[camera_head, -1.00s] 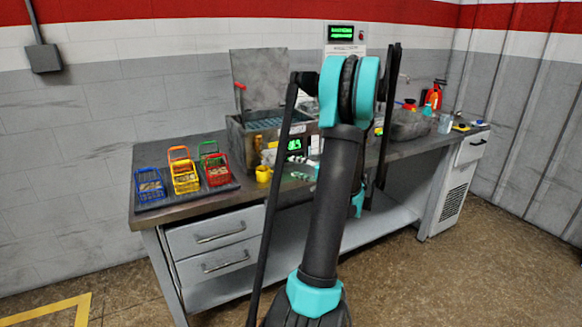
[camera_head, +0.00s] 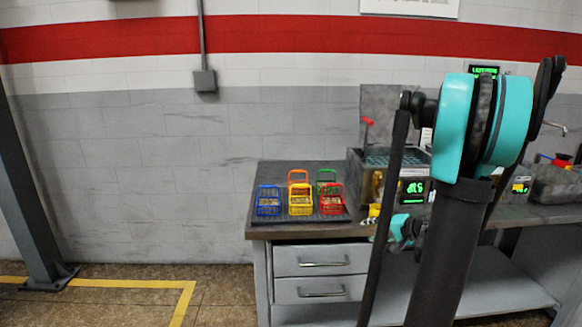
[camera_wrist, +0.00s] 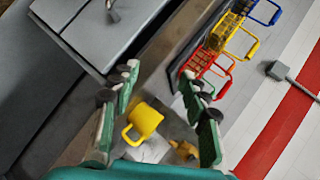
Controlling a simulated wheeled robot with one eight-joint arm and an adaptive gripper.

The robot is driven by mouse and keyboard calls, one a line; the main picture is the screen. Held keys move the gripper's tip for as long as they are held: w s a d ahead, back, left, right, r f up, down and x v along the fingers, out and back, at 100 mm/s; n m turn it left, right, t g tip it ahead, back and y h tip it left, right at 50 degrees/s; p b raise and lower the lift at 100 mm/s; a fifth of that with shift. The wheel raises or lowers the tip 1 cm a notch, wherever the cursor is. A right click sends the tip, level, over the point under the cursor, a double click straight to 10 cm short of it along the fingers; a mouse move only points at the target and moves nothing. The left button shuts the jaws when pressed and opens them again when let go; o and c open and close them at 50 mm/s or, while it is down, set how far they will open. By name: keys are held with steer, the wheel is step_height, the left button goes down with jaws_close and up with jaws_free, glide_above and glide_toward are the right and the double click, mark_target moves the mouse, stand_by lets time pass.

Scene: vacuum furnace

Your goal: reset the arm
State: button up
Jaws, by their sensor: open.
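My arm stands large at the right of the head view, its upper joint in front of the workbench. My gripper (camera_head: 405,232) shows small at the bench's front edge, partly hidden by my arm. In the wrist view, my gripper (camera_wrist: 162,92) is open, with its two green fingers apart and nothing held between them. A yellow mug (camera_wrist: 145,119) shows between the fingers in that view; I cannot tell how far below them it is. The mug is mostly hidden in the head view.
The workbench (camera_head: 268,230) carries blue (camera_head: 268,201), yellow (camera_head: 300,203), red (camera_head: 331,200), orange and green baskets on a dark tray. Behind my arm stands an open-lidded metal tank (camera_head: 362,168). A grey post (camera_head: 30,190) stands at the left. Floor left of the bench is clear.

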steer(key=s+a+f+n+g+h, duration=0.3)
steer(key=s+a+f+n+g, duration=0.15)
steer(key=s+a, duration=0.65)
steer(key=s+d+f+n+g+h, duration=0.1)
steer(key=s+f+n+h, duration=0.2)
steer(key=s, duration=0.9)
steer(key=shift+d+f+h, duration=0.35)
steer(key=shift+f+h, duration=0.05)
steer(key=shift+f, duration=0.15)
steer(key=shift+o, duration=0.4)
steer(key=shift+n, duration=0.25)
